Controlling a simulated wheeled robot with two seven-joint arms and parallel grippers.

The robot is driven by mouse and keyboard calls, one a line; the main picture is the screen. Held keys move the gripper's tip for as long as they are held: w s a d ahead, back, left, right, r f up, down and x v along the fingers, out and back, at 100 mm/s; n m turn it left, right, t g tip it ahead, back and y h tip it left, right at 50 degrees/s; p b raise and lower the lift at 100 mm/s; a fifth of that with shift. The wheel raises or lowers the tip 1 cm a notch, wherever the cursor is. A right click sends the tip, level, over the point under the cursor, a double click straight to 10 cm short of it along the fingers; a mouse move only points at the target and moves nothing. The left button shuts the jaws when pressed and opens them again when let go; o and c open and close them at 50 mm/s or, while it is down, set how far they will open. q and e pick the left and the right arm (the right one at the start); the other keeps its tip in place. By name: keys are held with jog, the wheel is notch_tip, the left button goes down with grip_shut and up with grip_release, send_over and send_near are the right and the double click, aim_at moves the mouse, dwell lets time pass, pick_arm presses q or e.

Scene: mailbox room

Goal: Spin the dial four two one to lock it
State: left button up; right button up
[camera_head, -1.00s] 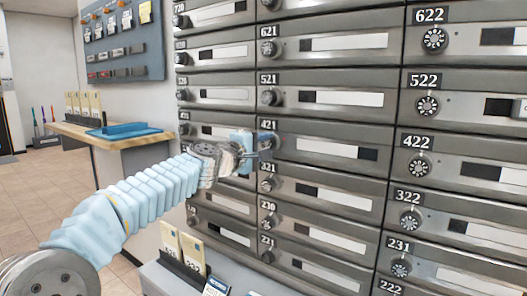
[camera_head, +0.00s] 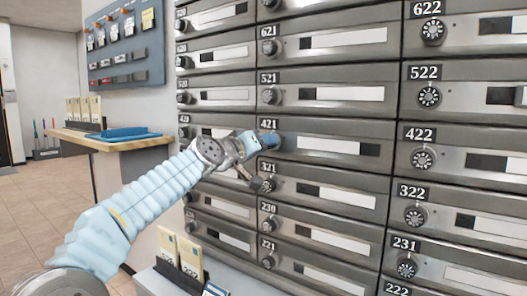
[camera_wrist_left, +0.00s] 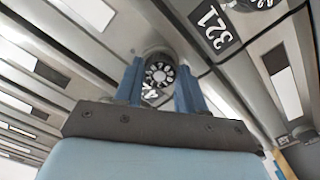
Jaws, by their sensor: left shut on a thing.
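The mailbox door labelled 421 (camera_head: 325,132) is in the middle of the head view, closed, with a pale name strip. My left gripper (camera_head: 268,144) is at its left end, over the spot of its dial, which its blue fingers hide there. In the left wrist view the round black dial (camera_wrist_left: 160,72) with white marks sits between the two blue fingers of my left gripper (camera_wrist_left: 161,84). The fingers are shut on its sides. A label ending in 4 is partly visible just below the dial. My right gripper is not in view.
Other mailboxes with dials surround this one, including 521 (camera_head: 335,95) above and 321 (camera_head: 325,190) below. A wooden counter (camera_head: 105,142) with a blue tray (camera_head: 118,134) stands at left. A lower ledge holds cards (camera_head: 190,257). Open tiled floor lies at far left.

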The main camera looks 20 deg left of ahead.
pick_arm(q)
jog(key=shift+f+m+b, duration=0.2)
jog(key=shift+m+b, duration=0.9)
jog(key=shift+m, duration=2.5)
jog(key=o, duration=1.1)
jog(key=shift+c, duration=0.2)
jog(key=shift+r, duration=0.1)
jog(key=shift+a, duration=0.1)
jog(key=b+v, duration=0.4)
jog(key=v, duration=0.9)
jog(key=shift+s+b, duration=0.35)
jog(key=shift+b, duration=0.05)
